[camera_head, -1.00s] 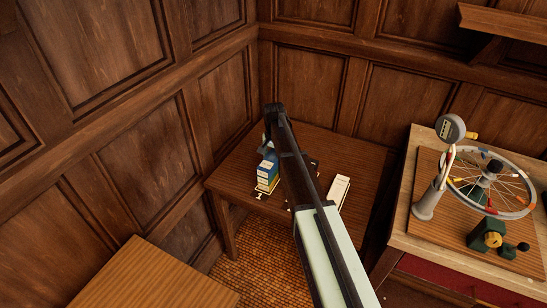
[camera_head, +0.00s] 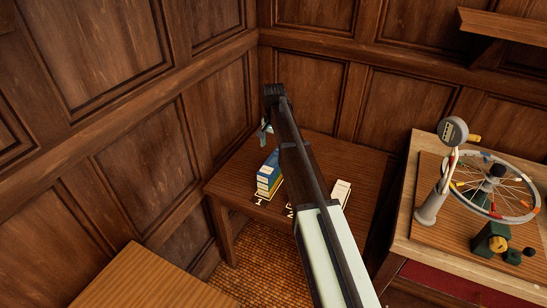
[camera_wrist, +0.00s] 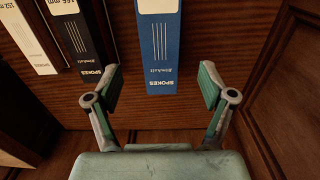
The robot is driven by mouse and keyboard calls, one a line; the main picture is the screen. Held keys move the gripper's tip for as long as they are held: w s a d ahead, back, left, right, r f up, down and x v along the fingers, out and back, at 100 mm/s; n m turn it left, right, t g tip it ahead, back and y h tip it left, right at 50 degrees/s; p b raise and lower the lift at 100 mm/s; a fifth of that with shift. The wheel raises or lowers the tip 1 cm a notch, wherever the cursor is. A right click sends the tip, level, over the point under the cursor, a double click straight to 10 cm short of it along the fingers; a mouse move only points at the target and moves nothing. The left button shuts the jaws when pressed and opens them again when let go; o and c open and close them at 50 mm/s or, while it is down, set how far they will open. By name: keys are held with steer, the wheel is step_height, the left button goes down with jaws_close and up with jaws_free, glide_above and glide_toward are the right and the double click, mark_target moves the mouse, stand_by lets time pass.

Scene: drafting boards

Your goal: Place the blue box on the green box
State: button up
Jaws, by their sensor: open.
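The blue box (camera_head: 270,162) lies at the left of the far table, on top of a low stack. In the wrist view, the blue box (camera_wrist: 158,42) has a "SPOKES" label and lies below and beyond my open fingers. A lower box end with a yellowish label (camera_head: 263,188) shows beneath it; its green colour is hard to make out, and the wrist view hides it. My gripper (camera_head: 266,127) is open and empty, raised above the blue box and apart from it.
A black box (camera_wrist: 77,38) and a white box (camera_wrist: 28,38) lie left of the blue one in the wrist view. The white box (camera_head: 341,191) also shows in the head view. Wood-panelled walls close in behind the table. A wheel stand (camera_head: 430,205) occupies the right bench.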

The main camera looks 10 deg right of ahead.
steer(key=shift+r, duration=1.7)
